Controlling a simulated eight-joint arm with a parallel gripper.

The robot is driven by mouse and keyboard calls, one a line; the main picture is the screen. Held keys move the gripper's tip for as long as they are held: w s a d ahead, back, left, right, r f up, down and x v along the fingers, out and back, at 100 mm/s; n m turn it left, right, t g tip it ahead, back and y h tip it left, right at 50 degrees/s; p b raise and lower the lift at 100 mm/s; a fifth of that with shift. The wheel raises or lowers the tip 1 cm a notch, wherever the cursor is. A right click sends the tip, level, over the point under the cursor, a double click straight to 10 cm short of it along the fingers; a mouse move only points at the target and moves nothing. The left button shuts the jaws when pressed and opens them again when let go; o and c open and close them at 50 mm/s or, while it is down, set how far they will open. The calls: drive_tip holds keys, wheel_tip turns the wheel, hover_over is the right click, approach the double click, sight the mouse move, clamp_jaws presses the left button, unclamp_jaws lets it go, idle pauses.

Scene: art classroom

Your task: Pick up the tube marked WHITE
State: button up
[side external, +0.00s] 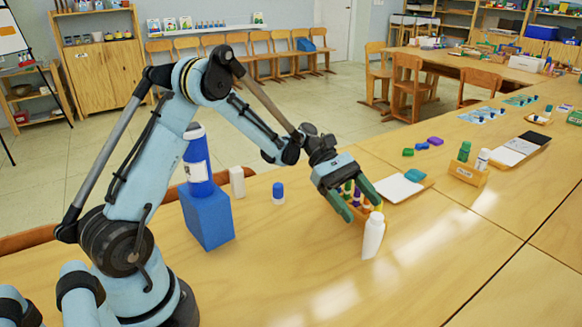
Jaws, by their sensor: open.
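I cannot read the word WHITE on any tube here. A plain white bottle-shaped tube (372,240) stands on the table, slightly tilted in the picture, in front of my gripper. My gripper (362,209) is open, its two green fingers pointing down over a small holder of coloured tubes (357,194). The fingers partly hide these tubes and their holder. The right fingertip is close to the white tube's top; I cannot tell whether they touch.
A blue bottle with a white label (198,172) stands on a blue block (207,218) at left. A white pad (398,188) with a teal sponge (415,175) lies right of my gripper. A wooden box (467,174) holds bottles. The front right table is clear.

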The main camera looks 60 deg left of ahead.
sight(374, 234)
drive_tip(key=shift+s+a+f+n+g+h, duration=0.15)
drive_tip(key=shift+a+f+n+h, duration=0.2)
drive_tip(key=shift+f, duration=0.2)
drive_tip(key=shift+w+a+f+n+g+h, duration=0.15)
drive_tip(key=shift+a+f+n+h, duration=0.15)
drive_tip(key=shift+f+h, duration=0.2)
drive_tip(key=shift+x, duration=3.8)
drive_tip(key=shift+s+a, duration=0.1)
drive_tip(key=c, duration=1.1)
